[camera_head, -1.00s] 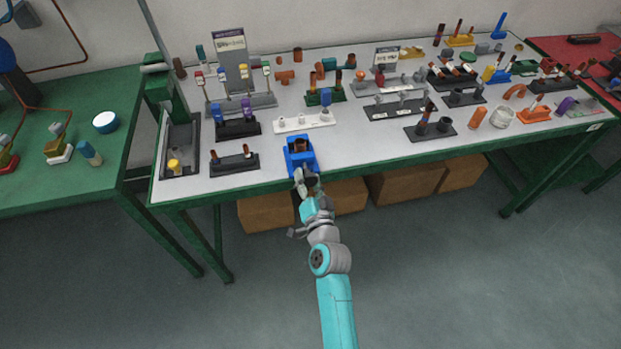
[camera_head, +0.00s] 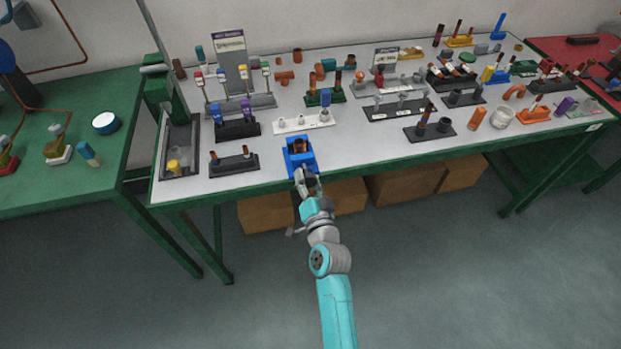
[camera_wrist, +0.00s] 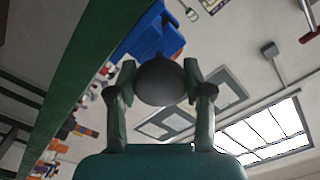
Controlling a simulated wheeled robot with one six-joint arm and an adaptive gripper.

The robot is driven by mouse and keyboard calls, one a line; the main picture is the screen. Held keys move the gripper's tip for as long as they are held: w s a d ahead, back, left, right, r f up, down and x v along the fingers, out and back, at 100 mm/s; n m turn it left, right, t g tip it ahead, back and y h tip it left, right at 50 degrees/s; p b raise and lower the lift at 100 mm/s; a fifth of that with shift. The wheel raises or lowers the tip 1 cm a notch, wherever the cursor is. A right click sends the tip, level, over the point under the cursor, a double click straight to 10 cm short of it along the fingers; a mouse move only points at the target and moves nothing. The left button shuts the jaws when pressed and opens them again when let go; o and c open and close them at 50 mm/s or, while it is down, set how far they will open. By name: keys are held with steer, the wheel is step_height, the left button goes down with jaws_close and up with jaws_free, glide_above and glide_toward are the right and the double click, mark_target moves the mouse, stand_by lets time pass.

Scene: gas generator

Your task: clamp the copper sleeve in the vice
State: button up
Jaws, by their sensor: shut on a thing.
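The blue vice (camera_head: 299,161) stands at the front edge of the grey-topped table. The copper sleeve (camera_head: 303,147) shows as a brown piece upright between the vice jaws. How tightly the jaws press on it cannot be seen. My gripper (camera_head: 305,180) is in front of the vice at the table edge. In the wrist view its two fingers are shut on a dark round knob (camera_wrist: 160,82), which looks like the end of the vice handle. The blue vice (camera_wrist: 152,36) is just beyond the knob there. The sleeve is not visible in the wrist view.
A low black stand (camera_head: 233,163) with brown pieces is left of the vice. A white stand (camera_head: 304,122) is behind it. A black stand (camera_head: 430,130) is farther right. Cardboard boxes (camera_head: 408,182) are under the table.

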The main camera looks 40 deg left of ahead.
steer(key=shift+w+d+f, duration=0.1)
steer(key=shift+d+f, duration=0.1)
steer(key=shift+f, duration=0.15)
steer(key=o, duration=0.9)
steer(key=shift+o, duration=1.3)
steer(key=shift+w, duration=0.1)
steer(key=shift+r, duration=0.1)
steer(key=shift+s+d, duration=0.3)
steer(key=shift+s, duration=0.05)
steer(key=v, duration=1.1)
steer(key=shift+w, duration=0.1)
